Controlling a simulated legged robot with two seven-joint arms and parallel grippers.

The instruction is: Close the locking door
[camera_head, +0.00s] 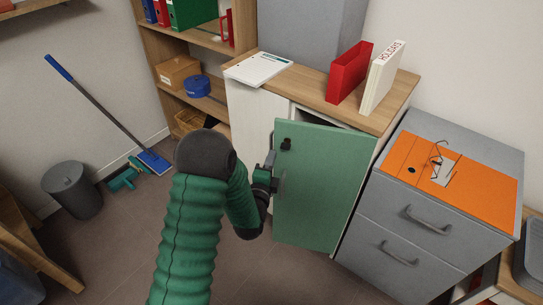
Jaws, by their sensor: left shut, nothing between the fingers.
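The green locking door (323,190) is on the front of a low wooden cabinet (318,90). The door stands a little ajar, with a dark gap along its top edge. A dark lock or knob (286,144) sits near its upper left corner. My left gripper (273,178) is at the door's left edge, its fingers shut with nothing between them. The fingers appear at or very near the door edge; contact is hard to tell. My left arm hides part of the floor and the cabinet's lower left. My right gripper is not in view.
A grey drawer cabinet (388,232) with an orange folder (473,182) and glasses stands at the right. Red and white binders (382,78) stand on the cabinet top. Floor is clear before the door.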

